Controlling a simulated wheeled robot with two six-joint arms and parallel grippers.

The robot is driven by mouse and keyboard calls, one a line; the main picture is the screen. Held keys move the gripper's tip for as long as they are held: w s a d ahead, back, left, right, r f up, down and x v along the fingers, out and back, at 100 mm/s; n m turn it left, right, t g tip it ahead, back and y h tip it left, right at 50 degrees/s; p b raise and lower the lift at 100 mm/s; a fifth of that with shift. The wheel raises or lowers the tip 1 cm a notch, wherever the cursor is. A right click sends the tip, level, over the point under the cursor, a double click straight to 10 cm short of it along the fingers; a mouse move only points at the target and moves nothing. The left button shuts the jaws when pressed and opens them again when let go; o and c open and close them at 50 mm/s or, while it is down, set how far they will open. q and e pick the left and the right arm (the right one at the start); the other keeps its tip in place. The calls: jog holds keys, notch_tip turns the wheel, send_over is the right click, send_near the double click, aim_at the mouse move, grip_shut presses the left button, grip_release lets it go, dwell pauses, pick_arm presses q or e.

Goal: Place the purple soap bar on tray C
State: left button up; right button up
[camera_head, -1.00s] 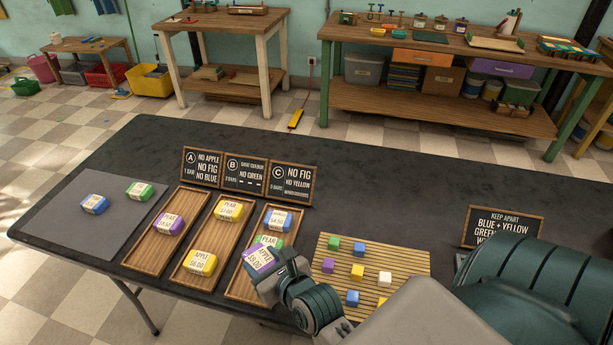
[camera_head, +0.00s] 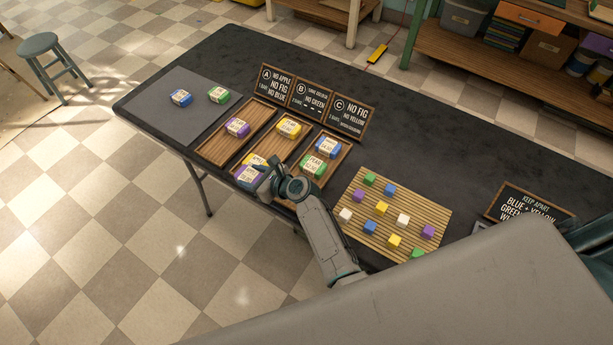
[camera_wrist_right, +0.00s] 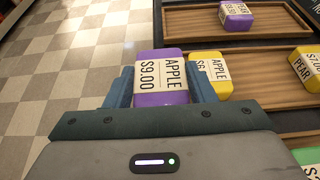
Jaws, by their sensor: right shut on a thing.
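My right gripper (camera_head: 257,178) is shut on the purple soap bar (camera_head: 246,176), labelled APPLE $9.00. The bar (camera_wrist_right: 160,80) sits between both fingers in the right wrist view. In the head view it overlaps the near end of tray B, partly covering a yellow APPLE bar (camera_head: 254,160); its height above the tray is unclear. Tray C (camera_head: 344,154) lies to the right, holding a blue bar (camera_head: 327,147) and a green PEAR bar (camera_head: 314,166). Its near end is partly hidden by my arm. My left gripper is not in view.
Tray A (camera_head: 262,112) holds a purple bar (camera_head: 237,128). Tray B also holds a yellow bar (camera_head: 288,128) farther back. Signs (camera_head: 310,100) stand behind the trays. A slatted mat (camera_head: 360,188) with coloured cubes lies right. A grey mat (camera_head: 165,115) holds blue and green bars.

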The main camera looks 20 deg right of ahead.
jog(key=s+d+b, duration=0.1)
jog(key=d, duration=0.3)
jog(key=s+d+f+b, duration=0.1)
jog(key=s+d+b, duration=0.1)
jog(key=d, duration=0.2)
jog(key=s+d+b, duration=0.1)
jog(key=d, duration=0.3)
jog(key=shift+s+f, duration=0.25)
jog(key=shift+f, duration=0.1)
jog(key=shift+s+d+r+b, duration=0.1)
jog(key=shift+s+d+b, duration=0.1)
jog(key=shift+d+b, duration=0.25)
notch_tip(320, 180, down, 4)
jog(key=b, duration=0.4)
jog(key=shift+r+b, duration=0.2)
jog(key=shift+b, duration=0.2)
jog(key=shift+r, duration=0.1)
jog(key=o, duration=1)
jog(key=shift+o, duration=0.2)
jog(key=v, duration=1.2)
jog(key=shift+r, duration=0.1)
